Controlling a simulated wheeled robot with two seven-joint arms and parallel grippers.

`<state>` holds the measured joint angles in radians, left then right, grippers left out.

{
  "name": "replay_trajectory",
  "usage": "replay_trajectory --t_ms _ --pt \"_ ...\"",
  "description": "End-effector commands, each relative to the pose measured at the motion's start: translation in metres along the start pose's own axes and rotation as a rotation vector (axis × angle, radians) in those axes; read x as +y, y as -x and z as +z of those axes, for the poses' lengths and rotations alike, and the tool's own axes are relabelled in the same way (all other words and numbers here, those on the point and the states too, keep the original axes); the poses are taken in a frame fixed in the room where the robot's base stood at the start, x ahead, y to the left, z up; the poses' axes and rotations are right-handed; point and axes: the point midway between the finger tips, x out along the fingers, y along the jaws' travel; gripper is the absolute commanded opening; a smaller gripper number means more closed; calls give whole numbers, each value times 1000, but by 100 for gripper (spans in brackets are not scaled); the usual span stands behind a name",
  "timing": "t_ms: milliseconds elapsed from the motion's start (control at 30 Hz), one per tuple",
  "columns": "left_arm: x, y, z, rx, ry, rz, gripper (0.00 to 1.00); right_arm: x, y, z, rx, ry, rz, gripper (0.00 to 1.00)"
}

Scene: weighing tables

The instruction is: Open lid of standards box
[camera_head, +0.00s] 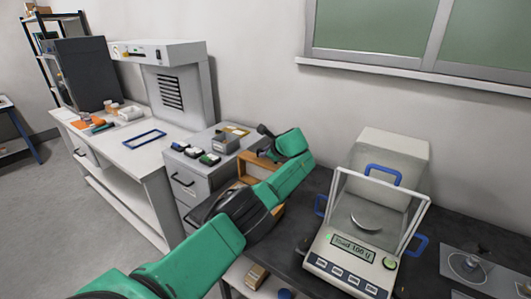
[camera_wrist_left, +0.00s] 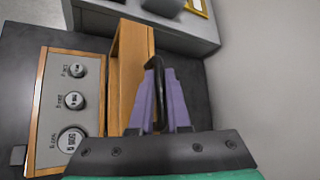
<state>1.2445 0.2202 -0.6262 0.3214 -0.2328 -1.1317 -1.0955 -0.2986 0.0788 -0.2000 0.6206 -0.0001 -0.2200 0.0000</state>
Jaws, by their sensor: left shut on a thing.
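The standards box (camera_wrist_left: 42,110) has a wooden rim and a grey insert with 3 round metal weights showing, in the left wrist view. Its wooden lid (camera_wrist_left: 115,75) stands raised along the box's right side, so the inside is uncovered. My left gripper (camera_wrist_left: 160,85), with purple fingers, is shut on the lid's black handle (camera_wrist_left: 153,63). In the head view the lid (camera_head: 258,163) shows as a wooden frame behind my green left arm, which hides most of the box. My right gripper is in neither view.
A balance (camera_head: 352,243) with a glass-sided shield and blue handles stands right of my arm on the dark table. A grey cabinet (camera_head: 202,170) with small trays stands behind the box. A metal plate (camera_head: 466,265) lies at the far right.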

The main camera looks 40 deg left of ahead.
Motion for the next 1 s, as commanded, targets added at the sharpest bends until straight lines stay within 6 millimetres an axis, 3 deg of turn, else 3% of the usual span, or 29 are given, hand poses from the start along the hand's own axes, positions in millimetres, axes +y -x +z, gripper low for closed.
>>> replay_trajectory --t_ms 333,367,400,767,1000 --pt "0 0 0 0 1 1 0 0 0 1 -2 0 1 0" --pt "0 0 0 0 1 1 19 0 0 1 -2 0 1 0" --pt "0 0 0 0 1 1 27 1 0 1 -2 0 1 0" --pt "-1 4 -1 2 -2 0 27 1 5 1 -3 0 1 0" --pt "-2 26 -1 5 -4 -1 27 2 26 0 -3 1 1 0"
